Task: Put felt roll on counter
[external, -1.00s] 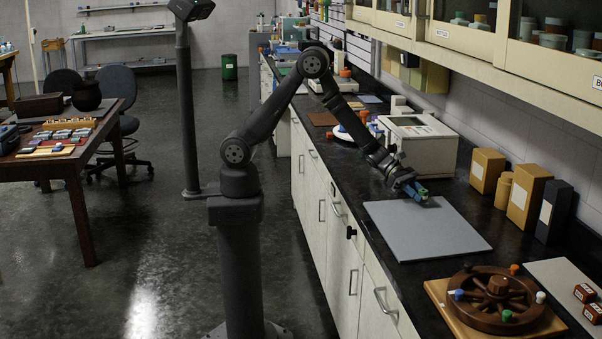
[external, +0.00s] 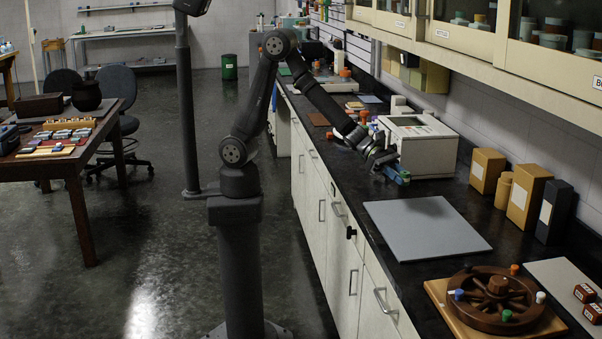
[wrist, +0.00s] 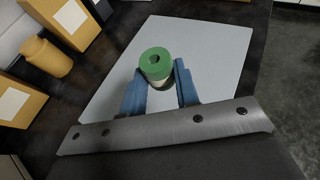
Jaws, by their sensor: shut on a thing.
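The felt roll is a small green cylinder (wrist: 157,64) with a hole in its end and a pale band, seen in the wrist view. My gripper (wrist: 160,72) is shut on it, with one blue finger on each side. In the external view my gripper (external: 397,176) is above the dark counter (external: 362,185), just in front of the white instrument and beyond the grey mat. The roll is mostly hidden there, with only a hint of green at the fingertips. Whether it touches the counter I cannot tell.
The grey mat (external: 425,228) lies flat and bare on the counter. A white instrument (external: 425,148) stands close behind my gripper. Tan boxes (external: 487,170) and a dark box line the wall. A wooden wheel (external: 497,295) is at the front right. Cabinets (external: 500,55) hang above.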

